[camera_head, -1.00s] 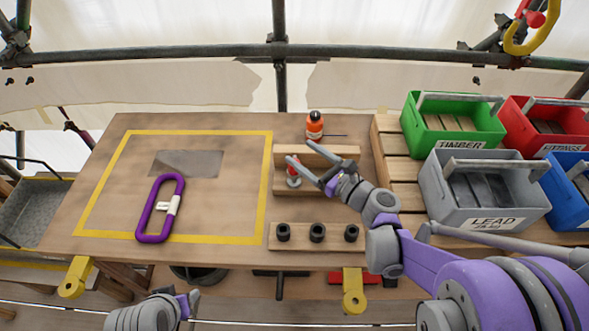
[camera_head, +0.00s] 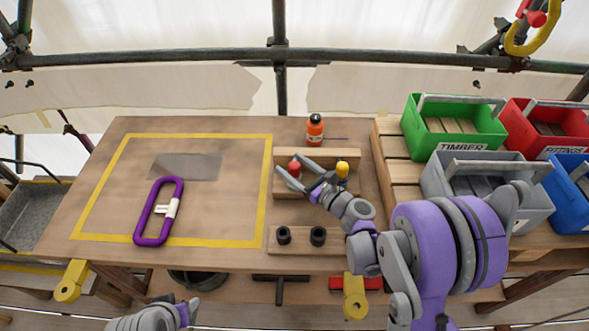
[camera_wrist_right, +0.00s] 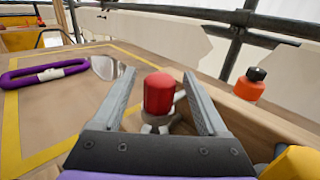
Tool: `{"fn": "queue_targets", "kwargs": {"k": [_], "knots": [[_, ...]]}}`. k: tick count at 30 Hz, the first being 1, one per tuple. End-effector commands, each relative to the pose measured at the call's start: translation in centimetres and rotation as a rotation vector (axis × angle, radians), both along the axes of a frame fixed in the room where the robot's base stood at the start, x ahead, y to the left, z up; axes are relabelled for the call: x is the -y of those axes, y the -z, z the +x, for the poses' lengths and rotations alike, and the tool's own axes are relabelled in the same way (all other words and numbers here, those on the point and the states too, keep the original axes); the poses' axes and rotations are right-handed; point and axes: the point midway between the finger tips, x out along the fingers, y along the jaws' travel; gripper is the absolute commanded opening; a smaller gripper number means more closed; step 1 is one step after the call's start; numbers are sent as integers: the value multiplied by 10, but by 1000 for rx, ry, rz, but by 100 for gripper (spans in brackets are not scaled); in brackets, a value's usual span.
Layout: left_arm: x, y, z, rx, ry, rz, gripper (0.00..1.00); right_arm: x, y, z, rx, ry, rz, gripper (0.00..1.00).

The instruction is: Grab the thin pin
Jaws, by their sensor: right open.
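A piece with a red cap (camera_head: 294,168) and a grey metal lower part stands upright in the wooden rack (camera_head: 290,153). A piece with a yellow cap (camera_head: 342,169) stands to its right. Which piece is the thin pin I cannot tell. My right gripper (camera_head: 288,165) is open around the red-capped piece. In the right wrist view the red cap (camera_wrist_right: 159,93) sits between the open fingers (camera_wrist_right: 160,78), with gaps on both sides. The lower part is partly hidden by the gripper. My left gripper (camera_head: 188,310) is only partly in view at the bottom edge.
An orange bottle (camera_head: 315,130) stands behind the rack, a thin dark rod (camera_head: 336,139) beside it. A wooden block with black sockets (camera_head: 318,236) lies in front. A purple loop (camera_head: 147,222) lies inside the yellow outline. Bins, including a grey one (camera_head: 470,208), stand right.

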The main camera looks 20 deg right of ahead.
Motion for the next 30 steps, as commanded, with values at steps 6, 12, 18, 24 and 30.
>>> {"fn": "queue_targets", "kwargs": {"k": [6,12,18,24,30], "knots": [[0,-4,1,1,0,0,50,-14,-1,24,0,-3,-1,76],[0,-4,1,1,0,0,50,-14,0,24,0,-1,-1,74],[0,-4,1,1,0,0,50,-14,0,24,0,-1,-1,38],[0,-4,1,1,0,0,50,-14,0,24,0,-1,-1,2],[0,-4,1,1,0,0,50,-13,0,24,0,-1,0,0]]}}
